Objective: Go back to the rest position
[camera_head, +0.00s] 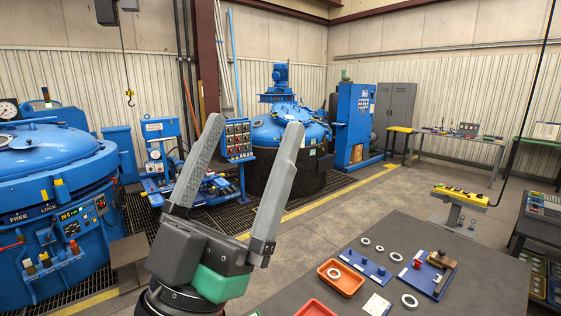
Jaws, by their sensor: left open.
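My left gripper (244,145) is raised in the lower middle of the head view. Its two long grey fingers point up and stand wide apart, with nothing between them. A dark body and a green part show below the fingers. The gripper is to the left of the dark grey worktable (460,270) and appears clear of it. My right gripper is not in this view.
The worktable holds orange trays (333,288), a blue pegged plate (367,265), a blue fixture (428,275) and several pale rings (409,300). A blue furnace (50,170) stands left, another blue vessel (290,125) behind. A yellow button box (460,195) stands beyond the table.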

